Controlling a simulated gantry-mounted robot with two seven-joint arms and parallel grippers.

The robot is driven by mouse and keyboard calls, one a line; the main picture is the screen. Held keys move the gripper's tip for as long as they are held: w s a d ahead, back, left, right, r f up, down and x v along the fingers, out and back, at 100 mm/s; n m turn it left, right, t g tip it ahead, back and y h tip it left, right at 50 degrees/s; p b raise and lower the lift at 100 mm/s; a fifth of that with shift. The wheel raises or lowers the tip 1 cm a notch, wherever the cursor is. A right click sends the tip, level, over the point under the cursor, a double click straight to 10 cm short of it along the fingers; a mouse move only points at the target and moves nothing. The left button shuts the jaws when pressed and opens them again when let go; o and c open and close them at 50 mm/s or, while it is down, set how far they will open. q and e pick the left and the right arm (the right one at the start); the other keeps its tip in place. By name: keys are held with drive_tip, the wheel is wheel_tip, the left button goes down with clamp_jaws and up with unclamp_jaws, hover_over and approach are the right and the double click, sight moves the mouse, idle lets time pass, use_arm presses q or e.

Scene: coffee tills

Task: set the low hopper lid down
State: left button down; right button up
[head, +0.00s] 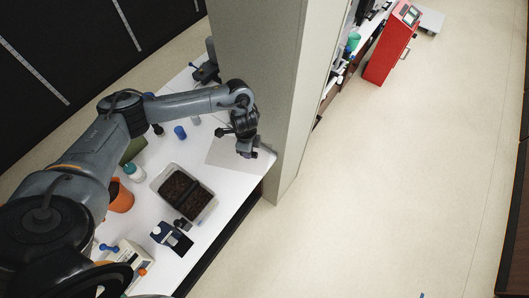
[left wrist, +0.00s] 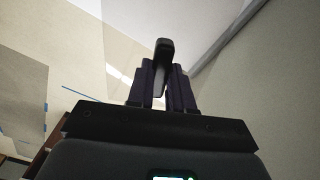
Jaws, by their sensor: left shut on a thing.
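My left gripper (head: 246,148) is over the far right end of the white table, beside the pillar. In the left wrist view its fingers (left wrist: 162,88) are shut on a narrow dark upright piece (left wrist: 163,58), which looks like the handle of the hopper lid. A pale grey, perhaps see-through panel (head: 222,154) shows below the gripper in the head view. I cannot tell whether it is the lid or a mat, or whether it touches the table. My right gripper is out of view.
An open pale container (head: 211,206) with two dark-brown-filled compartments stands on the white table (head: 232,190). Near it are an orange pot (head: 121,198), a white jar (head: 134,173), a blue cup (head: 180,132) and a dark device (head: 177,241). The large pillar (head: 258,70) rises close behind the gripper.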

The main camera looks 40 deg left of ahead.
use_arm(q)
drive_tip(key=s+a+f+m+b, duration=0.1)
drive_tip(key=a+f+b, duration=0.1)
drive_tip(key=a+f, duration=0.1)
drive_tip(key=s+a+f+m+b, duration=0.1)
drive_tip(key=a+f, duration=0.2)
drive_tip(key=f, duration=0.1)
drive_tip(key=s+a+f+m+b, duration=0.1)
drive_tip(key=a+f+m+b, duration=0.1)
drive_tip(key=a+f, duration=0.1)
drive_tip(key=shift+f+b, duration=0.3)
drive_tip(key=shift+f, duration=0.55)
drive_tip(key=shift+a+f, duration=0.25)
drive_tip(key=shift+a, duration=0.1)
drive_tip(key=shift+m, duration=0.3)
drive_tip(key=shift+r, duration=0.15)
drive_tip(key=shift+p, duration=0.35)
drive_tip(key=shift+p, duration=0.35)
